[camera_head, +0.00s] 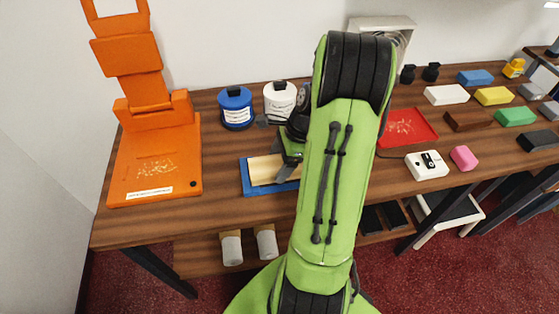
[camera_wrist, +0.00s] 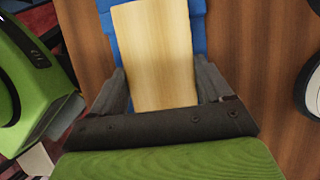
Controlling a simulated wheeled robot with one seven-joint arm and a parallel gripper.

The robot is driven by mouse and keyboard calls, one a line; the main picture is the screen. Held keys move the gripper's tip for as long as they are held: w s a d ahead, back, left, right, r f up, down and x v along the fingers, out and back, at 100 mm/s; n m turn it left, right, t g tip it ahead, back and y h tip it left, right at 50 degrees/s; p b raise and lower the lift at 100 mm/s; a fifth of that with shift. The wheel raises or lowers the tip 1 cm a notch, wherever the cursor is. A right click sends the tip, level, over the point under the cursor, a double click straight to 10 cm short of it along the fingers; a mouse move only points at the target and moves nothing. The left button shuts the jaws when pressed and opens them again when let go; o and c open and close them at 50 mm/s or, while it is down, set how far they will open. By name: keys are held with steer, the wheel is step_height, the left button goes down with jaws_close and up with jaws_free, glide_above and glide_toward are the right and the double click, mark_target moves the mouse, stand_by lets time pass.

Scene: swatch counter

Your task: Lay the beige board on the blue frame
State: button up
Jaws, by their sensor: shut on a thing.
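The beige board (camera_head: 262,169) is a pale wooden plank over the blue frame (camera_head: 268,191) on the wooden counter. My gripper (camera_head: 287,170) is shut on the board near its right end in the head view. In the wrist view the board (camera_wrist: 155,50) runs between the two fingers of my gripper (camera_wrist: 161,88). The blue frame (camera_wrist: 198,30) shows behind the board along its sides, and the board sits slightly turned against it. My arm hides the right part of the frame. I cannot tell whether the board touches the frame or is just above it.
An orange stand (camera_head: 155,165) is on the left. A blue jar (camera_head: 236,107) and a white jar (camera_head: 279,98) stand behind the frame. A red tray (camera_head: 408,127), a white box (camera_head: 427,166) and several coloured blocks lie to the right. Bare counter (camera_head: 222,175) lies left of the frame.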

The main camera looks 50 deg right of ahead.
steer(key=shift+f, duration=0.25)
steer(key=o, duration=1.1)
steer(key=p+v, duration=0.6)
steer(key=v, duration=0.9)
steer(key=shift+s+d+r, duration=0.15)
steer(key=shift+d+r, duration=0.05)
steer(key=shift+r, duration=0.15)
